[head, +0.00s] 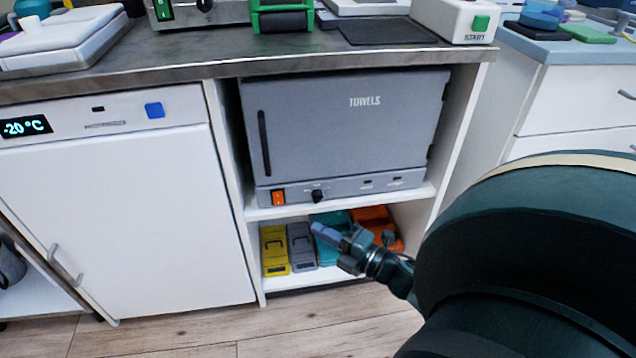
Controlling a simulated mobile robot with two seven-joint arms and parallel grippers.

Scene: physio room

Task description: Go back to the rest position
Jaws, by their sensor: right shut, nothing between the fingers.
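My right arm comes in from the lower right, with a large dark green link close to the camera. My right gripper (330,236) is shut and empty. It shows in front of the lower shelf (290,281) below the towel warmer, and it covers part of a teal case. I cannot tell how far it is from the cases. My left gripper is not in view.
A grey towel warmer (345,125) fills the shelf under the counter (190,60). Yellow (274,250), grey (301,246) and orange (372,219) cases stand below. A white freezer (115,215) is at left, drawers (575,100) at right. Wooden floor shows in front.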

